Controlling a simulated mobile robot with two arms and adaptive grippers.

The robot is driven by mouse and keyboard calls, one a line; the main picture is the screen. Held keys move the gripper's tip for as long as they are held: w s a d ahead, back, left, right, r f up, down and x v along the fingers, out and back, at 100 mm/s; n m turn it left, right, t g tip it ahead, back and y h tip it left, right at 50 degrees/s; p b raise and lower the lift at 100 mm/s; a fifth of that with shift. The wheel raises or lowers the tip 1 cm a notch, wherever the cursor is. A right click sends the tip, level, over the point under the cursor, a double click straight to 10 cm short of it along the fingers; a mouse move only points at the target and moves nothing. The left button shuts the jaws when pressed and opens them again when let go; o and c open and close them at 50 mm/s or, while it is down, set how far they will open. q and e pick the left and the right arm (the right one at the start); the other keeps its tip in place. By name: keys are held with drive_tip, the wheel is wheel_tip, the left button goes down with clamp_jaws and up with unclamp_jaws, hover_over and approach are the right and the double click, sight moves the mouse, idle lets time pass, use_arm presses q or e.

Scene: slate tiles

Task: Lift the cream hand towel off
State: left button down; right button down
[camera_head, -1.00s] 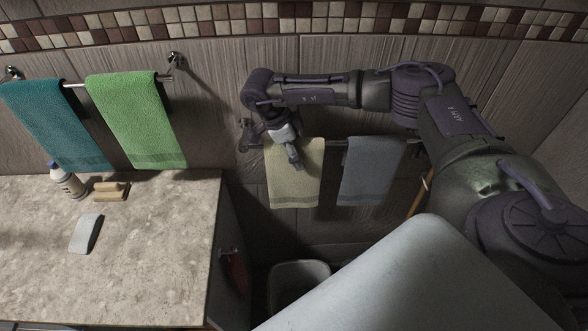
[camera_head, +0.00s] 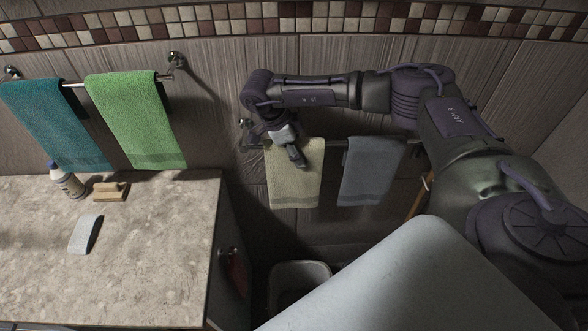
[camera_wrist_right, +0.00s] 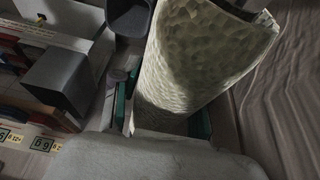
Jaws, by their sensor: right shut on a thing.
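The cream hand towel (camera_head: 295,185) hangs over the wall rail (camera_head: 335,145), left of a blue-grey towel (camera_head: 370,172). My right gripper (camera_head: 296,158) reaches down from above and is shut on the cream towel near its upper part, at the rail. In the right wrist view, the towel (camera_wrist_right: 200,60) fills the upper middle as a curved, textured sheet close to the camera. The fingertips' contact with the cloth is partly hidden. My left gripper is in neither view.
Green (camera_head: 138,120) and teal (camera_head: 52,122) towels hang on another rail at left. A stone counter (camera_head: 150,255) carries a bottle (camera_head: 68,182), a wooden brush (camera_head: 111,192) and a pale bar (camera_head: 86,234). A bin (camera_head: 300,270) stands below the cream towel.

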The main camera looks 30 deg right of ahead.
drive_tip(key=shift+r, duration=0.15)
wheel_tip(320, 180, up, 12)
drive_tip(key=b, duration=0.4)
drive_tip(key=shift+w, duration=0.1)
drive_tip(key=s+a+b, duration=0.2)
drive_tip(key=s+a, duration=0.2)
drive_tip(key=s, duration=0.3)
drive_tip(key=s+a+b, duration=0.2)
drive_tip(key=s+a, duration=0.3)
drive_tip(key=s, duration=0.3)
drive_tip(key=shift+s+a+r, duration=0.15)
drive_tip(key=shift+s+a, duration=0.1)
drive_tip(key=shift+s, duration=0.05)
